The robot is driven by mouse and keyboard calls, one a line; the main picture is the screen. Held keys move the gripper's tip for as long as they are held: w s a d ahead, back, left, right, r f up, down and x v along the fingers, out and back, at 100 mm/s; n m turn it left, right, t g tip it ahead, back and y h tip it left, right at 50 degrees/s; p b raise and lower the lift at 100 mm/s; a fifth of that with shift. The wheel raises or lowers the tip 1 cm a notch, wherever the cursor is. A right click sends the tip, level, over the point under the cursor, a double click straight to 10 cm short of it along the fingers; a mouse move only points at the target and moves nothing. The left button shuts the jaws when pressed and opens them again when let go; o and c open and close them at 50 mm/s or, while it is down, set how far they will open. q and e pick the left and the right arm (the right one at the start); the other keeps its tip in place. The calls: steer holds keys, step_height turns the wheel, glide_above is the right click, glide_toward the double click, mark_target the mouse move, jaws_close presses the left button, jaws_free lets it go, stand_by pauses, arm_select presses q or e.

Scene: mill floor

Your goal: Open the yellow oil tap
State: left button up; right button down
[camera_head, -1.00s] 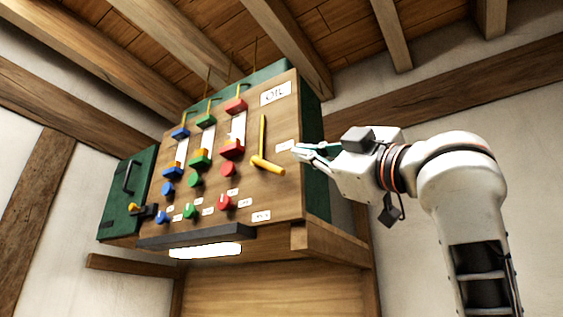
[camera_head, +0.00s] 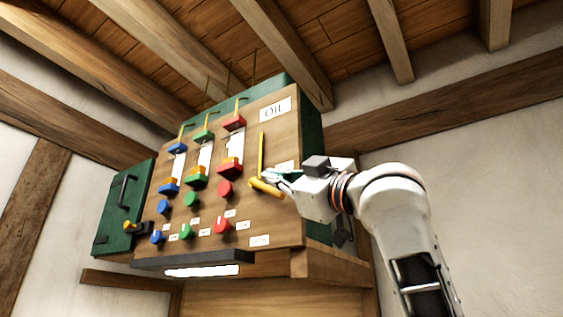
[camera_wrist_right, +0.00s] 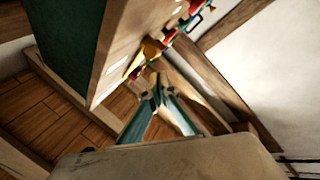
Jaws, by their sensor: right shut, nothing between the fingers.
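The yellow oil tap (camera_head: 266,188) is on the right part of a wooden panel, under an "OIL" label. Its lever slants a little down to the right, and a thin yellow pipe rises above it. My right gripper (camera_head: 271,174) is shut and empty, with its fingertips close to the tap, just above the lever in the head view. I cannot tell whether they touch. In the right wrist view the shut fingertips (camera_wrist_right: 154,88) point towards the yellow tap (camera_wrist_right: 152,48). My left gripper is not in view.
The panel (camera_head: 275,222) carries blue, green and red sliders and several round knobs left of the tap. A green cabinet door (camera_head: 123,208) with a black handle is at far left. A wooden ledge (camera_head: 340,268) juts out below right. The white wall (camera_head: 470,190) at right is clear.

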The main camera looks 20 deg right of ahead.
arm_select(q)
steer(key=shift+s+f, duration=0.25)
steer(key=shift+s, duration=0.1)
arm_select(e)
steer(key=shift+w+d+f, duration=0.4)
steer(key=shift+w+d, duration=0.15)
steer(key=shift+w, duration=0.1)
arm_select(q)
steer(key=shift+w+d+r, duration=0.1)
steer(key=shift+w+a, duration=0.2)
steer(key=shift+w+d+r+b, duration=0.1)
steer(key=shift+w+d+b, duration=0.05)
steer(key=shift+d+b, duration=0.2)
arm_select(e)
steer(key=shift+w+f+t, duration=0.1)
steer(key=shift+f+t, duration=0.15)
steer(key=shift+t, duration=0.35)
